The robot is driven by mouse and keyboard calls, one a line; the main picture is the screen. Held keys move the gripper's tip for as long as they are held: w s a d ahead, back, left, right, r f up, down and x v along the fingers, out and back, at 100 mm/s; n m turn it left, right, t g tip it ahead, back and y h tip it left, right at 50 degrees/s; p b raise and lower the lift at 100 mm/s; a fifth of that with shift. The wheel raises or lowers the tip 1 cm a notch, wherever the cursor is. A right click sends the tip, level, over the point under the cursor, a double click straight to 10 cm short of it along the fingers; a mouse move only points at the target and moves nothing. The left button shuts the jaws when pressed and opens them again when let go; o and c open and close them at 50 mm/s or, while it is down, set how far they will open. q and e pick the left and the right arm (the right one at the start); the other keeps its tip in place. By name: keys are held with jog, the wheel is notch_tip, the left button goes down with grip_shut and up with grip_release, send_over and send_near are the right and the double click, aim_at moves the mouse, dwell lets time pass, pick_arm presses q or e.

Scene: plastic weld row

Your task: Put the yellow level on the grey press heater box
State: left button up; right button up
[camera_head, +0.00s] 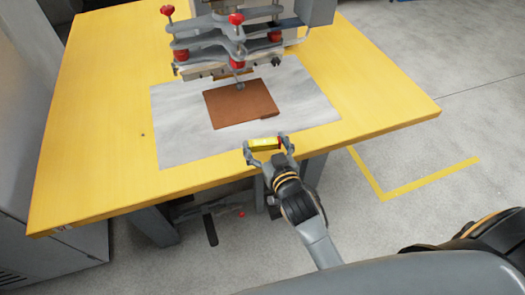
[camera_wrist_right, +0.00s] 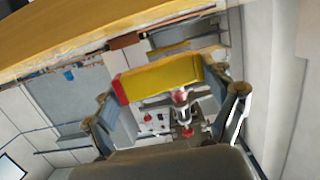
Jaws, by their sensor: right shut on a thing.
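The yellow level (camera_head: 265,143) is a short yellow bar held across my right gripper (camera_head: 268,146), at the front edge of the yellow table. In the right wrist view the level (camera_wrist_right: 165,78) has a red end and lies between the two fingers of my right gripper (camera_wrist_right: 170,100). The gripper is shut on it. A grey box (camera_head: 316,11) at the upper right of the press may be the heater box; the frame cuts off its top. The level is well in front of it, apart from it. My left gripper is not in view.
The press (camera_head: 235,40) with red knobs stands at the back of the yellow table (camera_head: 95,130). A brown sheet (camera_head: 240,103) lies on a pale mat (camera_head: 175,125) under its front. The table's left and right sides are clear. A yellow line (camera_head: 430,178) marks the floor.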

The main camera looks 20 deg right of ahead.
aim_at(263, 156)
jog(key=shift+w+a+f, duration=0.1)
jog(key=shift+w+f, duration=0.1)
jog(key=shift+f, duration=0.1)
jog(key=shift+w+a+f, duration=0.1)
jog(key=shift+f, duration=1.55)
jog(key=shift+b, duration=0.3)
jog(key=shift+f, duration=0.2)
jog(key=o, duration=1)
